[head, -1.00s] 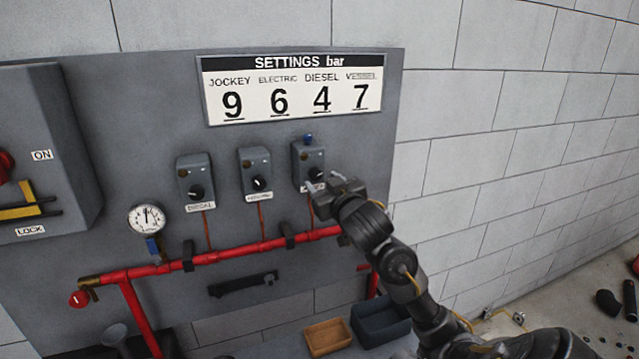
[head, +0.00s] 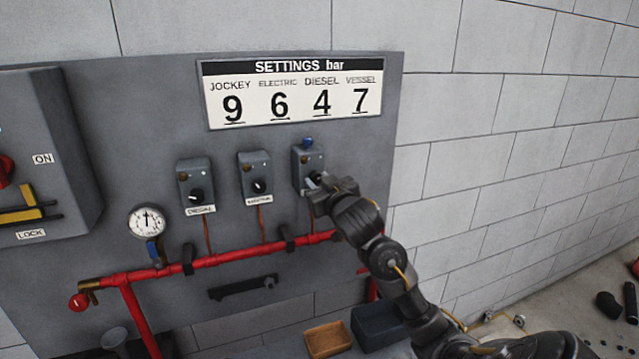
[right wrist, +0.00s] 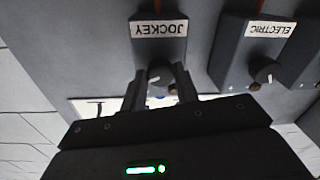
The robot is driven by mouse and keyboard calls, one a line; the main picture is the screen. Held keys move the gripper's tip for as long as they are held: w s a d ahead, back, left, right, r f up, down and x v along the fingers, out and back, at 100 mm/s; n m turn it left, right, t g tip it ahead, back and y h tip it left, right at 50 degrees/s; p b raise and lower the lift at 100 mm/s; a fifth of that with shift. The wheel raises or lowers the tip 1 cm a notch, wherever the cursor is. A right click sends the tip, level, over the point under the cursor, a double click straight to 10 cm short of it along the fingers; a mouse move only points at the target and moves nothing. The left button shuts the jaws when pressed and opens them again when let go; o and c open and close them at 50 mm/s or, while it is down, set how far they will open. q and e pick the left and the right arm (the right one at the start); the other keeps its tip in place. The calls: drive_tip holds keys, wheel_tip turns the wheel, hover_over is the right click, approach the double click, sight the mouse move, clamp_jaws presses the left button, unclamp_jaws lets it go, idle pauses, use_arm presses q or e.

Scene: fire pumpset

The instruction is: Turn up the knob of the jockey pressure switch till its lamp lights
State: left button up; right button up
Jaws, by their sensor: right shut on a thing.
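The jockey pressure switch (head: 299,159) is the rightmost of three grey boxes on the panel in the head view. In the right wrist view its box (right wrist: 160,47) is upside down, with a white JOCKEY label (right wrist: 158,29). My right gripper (head: 315,182) is at its lower front, shut on the dark knob (right wrist: 159,75), one finger on each side. The fingers hide most of the knob in the head view. A small blue part (head: 308,142) sits on top of the box. I cannot make out a lit lamp. My left gripper is not in view.
The electric switch (head: 254,171) is close to the left, with the diesel switch (head: 195,179) beyond it. A settings board (head: 292,91) above reads jockey 9. A red pipe (head: 222,256) runs below, with a gauge (head: 146,221) at left. Two trays (head: 328,339) stand underneath.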

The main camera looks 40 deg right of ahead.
drive_tip(key=shift+r+m+p, duration=0.1)
drive_tip(key=shift+m+p, duration=0.4)
drive_tip(key=shift+p, duration=0.1)
drive_tip(key=o, duration=1)
drive_tip(key=shift+s, duration=0.15)
